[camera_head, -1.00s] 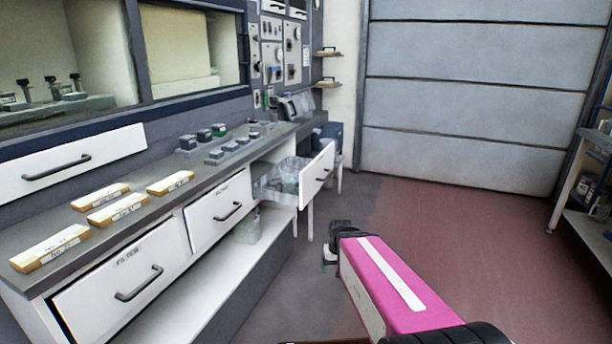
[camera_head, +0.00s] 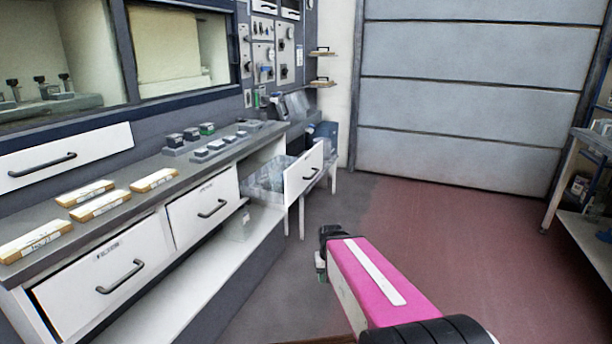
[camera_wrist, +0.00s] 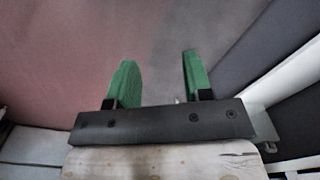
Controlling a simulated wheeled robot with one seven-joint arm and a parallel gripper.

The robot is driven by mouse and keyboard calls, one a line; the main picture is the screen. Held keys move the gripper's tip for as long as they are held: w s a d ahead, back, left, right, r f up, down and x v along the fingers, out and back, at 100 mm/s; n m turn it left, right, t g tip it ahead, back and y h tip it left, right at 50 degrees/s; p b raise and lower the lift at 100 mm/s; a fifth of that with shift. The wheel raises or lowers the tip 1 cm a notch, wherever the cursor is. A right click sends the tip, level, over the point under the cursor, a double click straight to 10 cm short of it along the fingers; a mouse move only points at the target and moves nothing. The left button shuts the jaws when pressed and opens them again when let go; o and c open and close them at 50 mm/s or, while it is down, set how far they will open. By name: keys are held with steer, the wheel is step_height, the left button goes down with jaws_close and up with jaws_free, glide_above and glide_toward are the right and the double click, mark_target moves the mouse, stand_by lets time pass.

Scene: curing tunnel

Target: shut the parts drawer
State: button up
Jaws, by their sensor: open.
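The parts drawer (camera_head: 304,174) stands pulled out of the bench at its far right end, with a white front, a dark handle and clear contents behind the front. My gripper (camera_head: 321,268) hangs over the floor in front of the bench, nearer to me than the open drawer and apart from it. In the wrist view my gripper (camera_wrist: 156,85) shows two green fingers spread apart with nothing between them. The wrist view shows floor beyond the fingers and pale bench parts at the right; I cannot make out the drawer there.
The filter drawer (camera_head: 105,276) and the drawer beside it (camera_head: 203,209) look shut. Labelled wooden blocks (camera_head: 100,205) lie on the bench top (camera_head: 150,205). A lower shelf (camera_head: 215,270) juts out below. The red floor (camera_head: 440,230) to the right is clear up to a rack (camera_head: 570,200).

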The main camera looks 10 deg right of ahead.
steer(key=shift+w+a+f+m+y, duration=0.1)
steer(key=shift+w+a+m+y, duration=0.15)
steer(key=shift+w+m, duration=0.3)
steer(key=shift+w+a+m+y, duration=0.15)
steer(key=shift+w+m+y, duration=0.2)
steer(key=shift+w, duration=0.25)
jaws_close()
steer(key=m+t+y, duration=0.9)
steer(key=m+y, duration=0.5)
steer(key=m, duration=0.8)
glide_toward(292, 189)
steer(key=x, duration=0.7)
steer(key=shift+w+a, duration=0.15)
steer(key=shift+a, duration=0.1)
